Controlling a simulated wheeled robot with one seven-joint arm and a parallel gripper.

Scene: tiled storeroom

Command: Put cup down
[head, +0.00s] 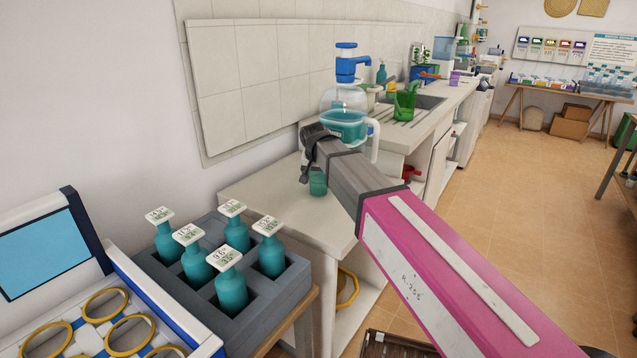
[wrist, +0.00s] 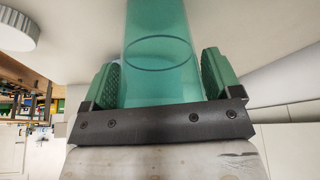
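The cup (head: 318,184) is translucent teal. In the head view its lower part shows below my gripper (head: 309,160), over the white counter; my gripper and arm hide the rest. I cannot tell whether the cup's base touches the counter (head: 270,205).
A clear dispenser with a blue pump (head: 345,110) stands just behind my gripper. A green jug (head: 405,103) is by the sink. A grey rack (head: 290,287) with several teal bottles stands at the front left. The counter's near left part is bare.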

